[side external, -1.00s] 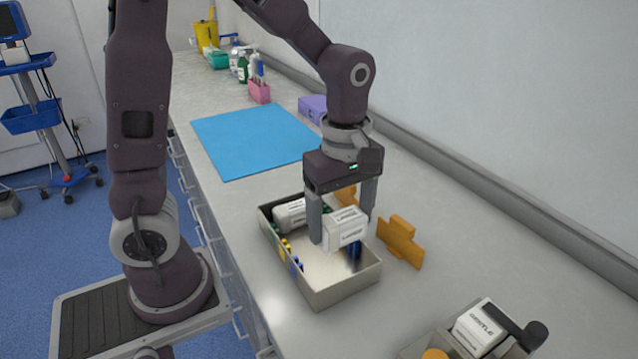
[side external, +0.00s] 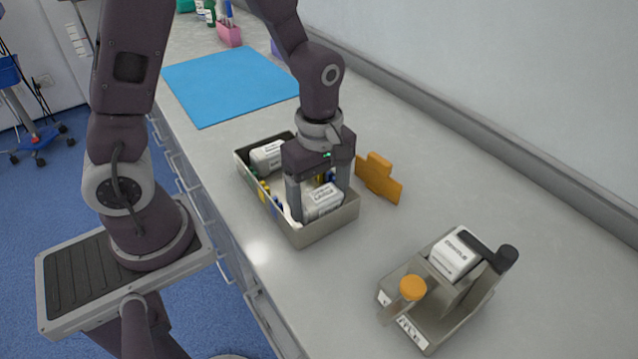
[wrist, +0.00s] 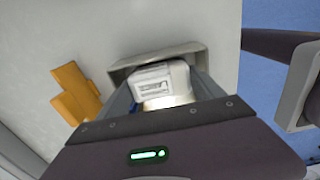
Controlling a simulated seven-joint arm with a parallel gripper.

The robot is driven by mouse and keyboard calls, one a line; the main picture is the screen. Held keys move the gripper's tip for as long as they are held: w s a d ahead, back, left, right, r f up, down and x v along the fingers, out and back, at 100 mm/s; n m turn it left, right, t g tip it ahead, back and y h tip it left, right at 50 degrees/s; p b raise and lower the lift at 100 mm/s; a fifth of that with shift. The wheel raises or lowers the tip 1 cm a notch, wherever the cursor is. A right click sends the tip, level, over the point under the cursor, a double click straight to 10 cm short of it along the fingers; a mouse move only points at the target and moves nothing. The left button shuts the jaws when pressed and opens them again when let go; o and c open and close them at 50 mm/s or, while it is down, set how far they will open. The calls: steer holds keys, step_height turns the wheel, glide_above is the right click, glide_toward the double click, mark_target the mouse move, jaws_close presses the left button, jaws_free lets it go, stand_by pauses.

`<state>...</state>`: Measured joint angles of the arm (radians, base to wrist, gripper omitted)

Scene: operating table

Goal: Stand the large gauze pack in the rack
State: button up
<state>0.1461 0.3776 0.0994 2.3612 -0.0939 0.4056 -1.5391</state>
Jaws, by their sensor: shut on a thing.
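A white gauze pack (side external: 326,197) with a printed label is between the two fingers of my gripper (side external: 320,205), which is shut on it. In the side view the pack sits low inside the right end of an open metal tray (side external: 320,232). The wrist view shows the pack (wrist: 160,82) close to the tray's end wall (wrist: 152,58). Whether it touches the tray floor is hidden. A second white pack (side external: 267,156) lies at the tray's far left end. I cannot tell for sure which fixture is the rack; a grey holder (side external: 452,322) stands at the lower right.
The grey holder carries a white box (side external: 454,256), a black-handled part (side external: 484,246) and an orange-capped container (side external: 412,288). An orange upright piece (side external: 378,178) stands just behind the tray. A blue mat (side external: 232,82) lies farther back. Counter between tray and holder is clear.

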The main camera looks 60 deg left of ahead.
steer(key=shift+f, duration=0.4)
steer(key=o, duration=1.4)
steer(key=shift+r, duration=3.6)
steer(key=s+a+r+m+t, duration=0.1)
steer(key=s+r+m+t, duration=0.4)
steer(key=s+r+m, duration=0.7)
steer(key=m, duration=0.6)
steer(key=shift+s+a+t, duration=0.2)
steer(key=shift+a+t, duration=0.1)
steer(key=shift+a, duration=0.1)
